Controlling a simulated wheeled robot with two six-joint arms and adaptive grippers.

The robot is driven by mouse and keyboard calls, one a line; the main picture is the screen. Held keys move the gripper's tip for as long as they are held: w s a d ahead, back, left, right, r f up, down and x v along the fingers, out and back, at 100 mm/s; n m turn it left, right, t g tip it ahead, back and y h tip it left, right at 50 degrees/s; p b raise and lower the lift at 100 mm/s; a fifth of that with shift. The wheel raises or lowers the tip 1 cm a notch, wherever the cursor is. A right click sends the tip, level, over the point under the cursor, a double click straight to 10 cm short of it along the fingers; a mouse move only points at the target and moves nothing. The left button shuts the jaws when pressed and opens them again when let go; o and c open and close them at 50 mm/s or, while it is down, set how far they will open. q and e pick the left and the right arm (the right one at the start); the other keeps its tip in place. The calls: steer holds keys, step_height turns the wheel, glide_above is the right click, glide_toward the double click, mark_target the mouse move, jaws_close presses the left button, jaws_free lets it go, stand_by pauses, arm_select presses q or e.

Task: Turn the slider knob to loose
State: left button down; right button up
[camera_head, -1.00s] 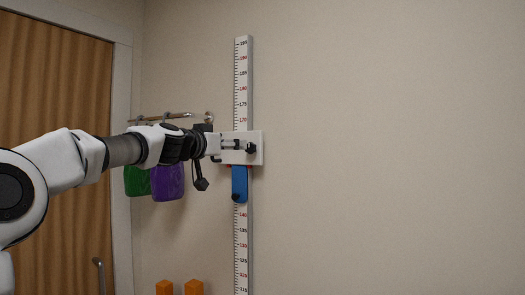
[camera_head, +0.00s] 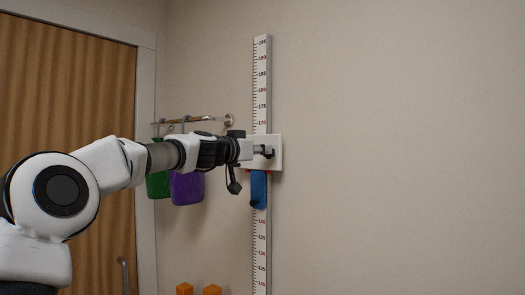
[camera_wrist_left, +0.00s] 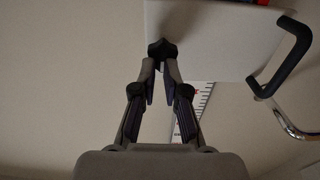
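The height scale (camera_head: 262,100) is a tall white ruler on the wall. A white slider plate (camera_head: 277,160) sits across it, with a blue piece (camera_head: 259,186) below. The dark slider knob (camera_head: 269,152) is at the plate. The white plate (camera_wrist_left: 215,35) lies behind the knob. My right gripper is out of view.
A wall rail (camera_head: 190,121) with hanging green (camera_head: 158,184) and purple (camera_head: 187,188) items is behind my left arm. A black curved bar with a metal end (camera_wrist_left: 294,58) is right of the knob. Orange blocks (camera_head: 212,290) stand low. The wall at right is clear.

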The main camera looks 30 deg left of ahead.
arm_select(q)
steer(key=shift+w+f+n, duration=0.1)
steer(key=shift+w+n, duration=0.05)
steer(key=shift+n, duration=0.15)
steer(key=shift+a+f+n, duration=0.1)
steer(key=shift+a+n, duration=0.05)
steer(key=shift+n, duration=2.75)
steer(key=shift+a+f+n, duration=0.1)
steer(key=shift+n, duration=2.8)
steer(key=shift+a+n, duration=0.15)
steer(key=shift+n, duration=2.75)
